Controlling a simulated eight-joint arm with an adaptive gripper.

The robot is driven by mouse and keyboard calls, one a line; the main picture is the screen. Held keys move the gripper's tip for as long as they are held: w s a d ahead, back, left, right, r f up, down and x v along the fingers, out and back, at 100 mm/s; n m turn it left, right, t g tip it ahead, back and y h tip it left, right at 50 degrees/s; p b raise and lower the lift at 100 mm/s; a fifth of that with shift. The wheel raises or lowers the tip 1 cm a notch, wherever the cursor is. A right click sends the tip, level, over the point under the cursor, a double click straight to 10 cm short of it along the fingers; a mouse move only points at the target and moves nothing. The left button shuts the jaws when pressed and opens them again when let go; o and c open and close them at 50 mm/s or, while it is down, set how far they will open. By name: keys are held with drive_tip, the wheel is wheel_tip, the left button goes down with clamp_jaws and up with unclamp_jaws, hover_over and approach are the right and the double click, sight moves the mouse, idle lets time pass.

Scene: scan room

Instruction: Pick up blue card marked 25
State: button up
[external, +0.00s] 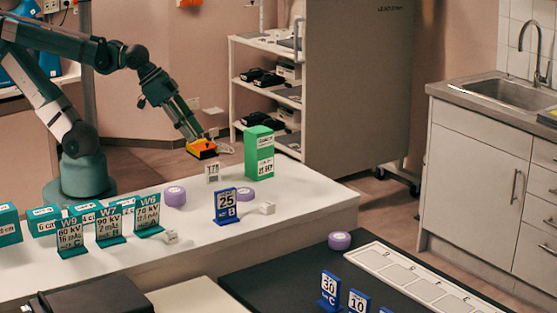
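The blue card marked 25 (226,205) stands upright on the white table, right of the middle of the tabletop, with a white number panel and a blue foot. My gripper (203,152) hangs in the air above the back of the table, up and to the left of the card and apart from it. Its end shows yellow-orange and black parts. The fingertips are too small to tell whether they are open or shut.
A green box (259,153) stands at the back. Teal cards (110,227) line the left. Blue cards (330,290) stand on the dark surface (270,280) in front.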

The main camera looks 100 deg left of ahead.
drive_tip(key=w+d+r+m+g+p, duration=0.2)
drive_tip(key=w+d+r+m+p, duration=0.5)
drive_tip(key=w+d+m+p, duration=0.1)
drive_tip(key=m+g+p, duration=0.5)
drive_tip(key=m+p, duration=1.2)
drive_tip(key=m, duration=0.2)
approach(225, 190)
drive_tip(key=f, duration=0.5)
drive_tip(key=shift+w+a+f, duration=0.15)
drive_tip(key=shift+w+a, duration=0.05)
drive_tip(key=shift+a, duration=0.2)
drive_tip(key=shift+d+f, duration=0.3)
drive_tip(key=shift+d, duration=0.15)
